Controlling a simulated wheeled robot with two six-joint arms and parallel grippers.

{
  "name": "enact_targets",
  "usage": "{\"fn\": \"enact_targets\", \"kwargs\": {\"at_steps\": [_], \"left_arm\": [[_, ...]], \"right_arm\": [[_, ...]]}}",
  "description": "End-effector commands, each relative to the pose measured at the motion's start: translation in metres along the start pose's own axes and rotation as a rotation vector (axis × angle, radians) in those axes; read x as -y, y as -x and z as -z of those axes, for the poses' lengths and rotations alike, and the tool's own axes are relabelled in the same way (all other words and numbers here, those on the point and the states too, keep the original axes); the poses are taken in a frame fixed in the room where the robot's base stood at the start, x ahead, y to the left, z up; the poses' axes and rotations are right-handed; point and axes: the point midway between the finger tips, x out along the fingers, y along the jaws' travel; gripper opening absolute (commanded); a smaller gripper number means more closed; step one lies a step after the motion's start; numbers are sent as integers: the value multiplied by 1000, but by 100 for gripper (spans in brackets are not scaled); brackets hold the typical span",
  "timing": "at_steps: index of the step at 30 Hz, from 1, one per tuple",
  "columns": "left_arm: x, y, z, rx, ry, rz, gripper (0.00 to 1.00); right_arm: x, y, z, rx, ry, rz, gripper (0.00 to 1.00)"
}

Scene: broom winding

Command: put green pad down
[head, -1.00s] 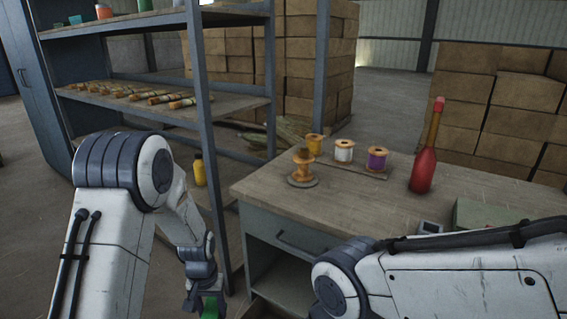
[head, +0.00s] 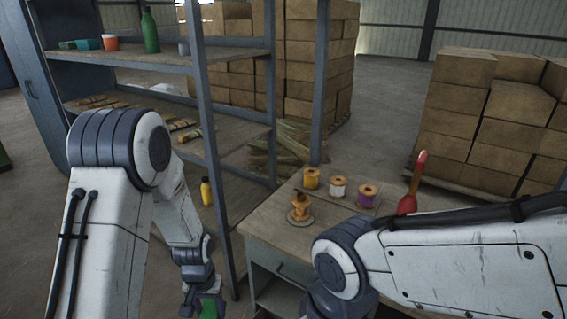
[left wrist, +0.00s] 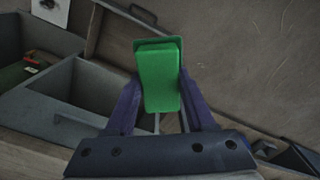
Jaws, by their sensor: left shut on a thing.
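The green pad (left wrist: 158,78) is between the two fingers of my left gripper (left wrist: 160,100) in the left wrist view. It is a bright green block, held upright in that picture. In the head view the green pad (head: 209,307) shows at the bottom edge, partly cut off, in my left gripper (head: 200,302). My left gripper is shut on it, left of the workbench. My right gripper is out of view; only my right arm shows, covering part of the bench.
The workbench (head: 265,219) carries a spool on a stand (head: 300,208), several thread spools (head: 338,189) and a red bottle (head: 411,185). A metal shelf (head: 225,133) stands left of it, with a yellow bottle (head: 206,191) low down. Grey open compartments (left wrist: 75,85) show in the left wrist view.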

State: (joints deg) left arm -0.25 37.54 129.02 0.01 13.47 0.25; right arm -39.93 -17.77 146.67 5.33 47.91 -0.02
Motion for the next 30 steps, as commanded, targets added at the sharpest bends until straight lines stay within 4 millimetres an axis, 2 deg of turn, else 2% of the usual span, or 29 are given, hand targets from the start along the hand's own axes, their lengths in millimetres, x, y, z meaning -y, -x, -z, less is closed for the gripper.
{"fn": "enact_targets", "kwargs": {"at_steps": [1,8,11,13,17,30], "left_arm": [[0,6,-1,0,0,0,0],[0,5,-1,-1,0,0,0],[-2,-2,-1,0,6,0,0],[-5,-13,1,0,20,0,0],[-17,-49,5,0,73,0,0],[-76,-195,19,1,356,0,0]], "right_arm": [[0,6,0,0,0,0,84],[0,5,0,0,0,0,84],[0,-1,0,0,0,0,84],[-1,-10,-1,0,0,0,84],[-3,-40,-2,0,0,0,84],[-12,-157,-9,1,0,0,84]]}}
